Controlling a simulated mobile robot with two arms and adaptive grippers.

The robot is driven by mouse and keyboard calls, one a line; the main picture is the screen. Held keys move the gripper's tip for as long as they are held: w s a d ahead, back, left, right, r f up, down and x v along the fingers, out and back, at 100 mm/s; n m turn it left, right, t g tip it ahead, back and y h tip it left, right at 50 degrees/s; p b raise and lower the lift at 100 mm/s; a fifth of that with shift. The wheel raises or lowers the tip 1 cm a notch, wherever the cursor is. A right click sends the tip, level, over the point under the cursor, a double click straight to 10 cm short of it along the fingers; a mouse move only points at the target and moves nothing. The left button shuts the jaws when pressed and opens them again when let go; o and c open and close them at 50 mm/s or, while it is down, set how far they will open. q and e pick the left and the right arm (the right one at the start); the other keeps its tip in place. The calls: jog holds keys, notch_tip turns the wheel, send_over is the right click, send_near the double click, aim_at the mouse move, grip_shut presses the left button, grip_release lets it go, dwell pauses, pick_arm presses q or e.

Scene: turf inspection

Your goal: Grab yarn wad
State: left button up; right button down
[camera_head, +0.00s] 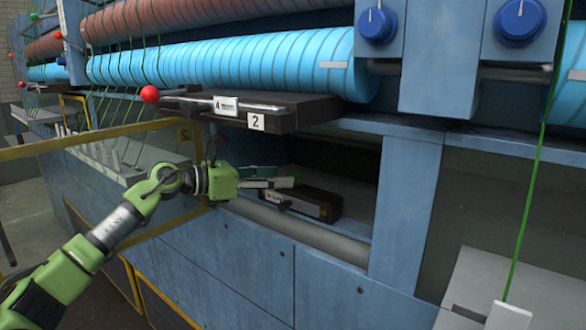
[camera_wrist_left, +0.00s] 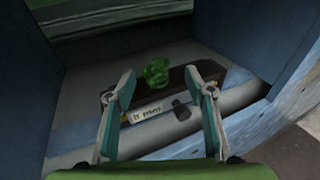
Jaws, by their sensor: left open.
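The green yarn wad (camera_wrist_left: 157,72) sits inside the machine's recess, against a dark box-like block (camera_wrist_left: 172,83) with a white label. In the left wrist view the wad is just beyond and between my open fingers (camera_wrist_left: 166,88), with nothing between them. In the head view my left gripper (camera_head: 283,188) reaches into the recess beside the dark block (camera_head: 315,203). A small bit of green shows at the fingertips there, and the rest of the wad is hidden. My right gripper is not in view.
Blue recess walls stand on both sides, with a blue post (camera_head: 402,210) at the right. A grey roller bar (camera_head: 300,233) runs along the front edge. A dark shelf (camera_head: 285,112) with labels hangs above. A yellow-framed clear panel (camera_head: 110,170) is at the left.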

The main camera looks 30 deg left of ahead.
aim_at(286, 174)
pick_arm(q)
jog(key=shift+w+d, duration=0.15)
jog(key=shift+w, duration=0.1)
jog(key=p+x, duration=0.4)
jog(key=shift+w+a+r, duration=0.15)
jog(key=shift+a+r, duration=0.1)
jog(key=shift+w+d+f, duration=0.25)
jog(key=shift+w+d, duration=0.05)
jog(key=shift+w, duration=0.2)
jog(key=shift+f, duration=0.1)
jog(key=c, duration=0.9)
